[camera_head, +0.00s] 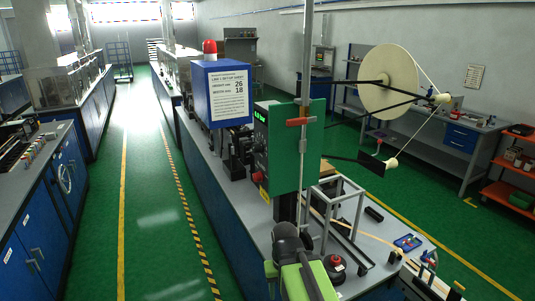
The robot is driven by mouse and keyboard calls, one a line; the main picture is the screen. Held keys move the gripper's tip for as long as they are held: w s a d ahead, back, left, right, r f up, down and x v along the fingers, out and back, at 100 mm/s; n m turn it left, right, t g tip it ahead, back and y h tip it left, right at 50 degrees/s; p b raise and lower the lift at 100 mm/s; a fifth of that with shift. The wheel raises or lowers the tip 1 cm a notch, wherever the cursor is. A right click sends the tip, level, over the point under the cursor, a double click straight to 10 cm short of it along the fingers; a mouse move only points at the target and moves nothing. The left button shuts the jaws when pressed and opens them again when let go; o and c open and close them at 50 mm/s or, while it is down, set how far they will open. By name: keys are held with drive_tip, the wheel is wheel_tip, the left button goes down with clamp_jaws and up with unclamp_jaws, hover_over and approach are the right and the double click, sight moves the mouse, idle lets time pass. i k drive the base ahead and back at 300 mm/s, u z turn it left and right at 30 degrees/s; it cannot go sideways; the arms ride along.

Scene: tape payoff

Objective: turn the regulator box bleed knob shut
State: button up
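I cannot tell for sure which part is the regulator box or its bleed knob. A dark-fronted unit (261,121) with a small green display stands behind a green panel (284,153) at the middle of the bench. A red knob-like part (257,177) sits low on its left side. A round dark red and black part (334,264) sits on the bench near the front. My gripper (295,268), grey and lime green, is at the bottom centre, left of that round part. Its fingertips are not clearly seen, and no hold on anything shows.
A white tape reel (388,80) on dark arms hangs right of the panel. A tall grey post (305,60) with an orange clamp stands before the panel. A metal frame (338,196) rises from the bench. A blue box (205,92) carries a sign. The green aisle at left is clear.

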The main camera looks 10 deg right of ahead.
sight(257, 176)
drive_tip(key=z, duration=0.2)
drive_tip(key=k, duration=0.5)
drive_tip(key=u, duration=1)
drive_tip(key=i, duration=0.75)
drive_tip(key=u, duration=1.65)
drive_tip(key=i, duration=0.35)
drive_tip(key=z, duration=0.05)
drive_tip(key=k, duration=0.35)
drive_tip(key=z, duration=0.2)
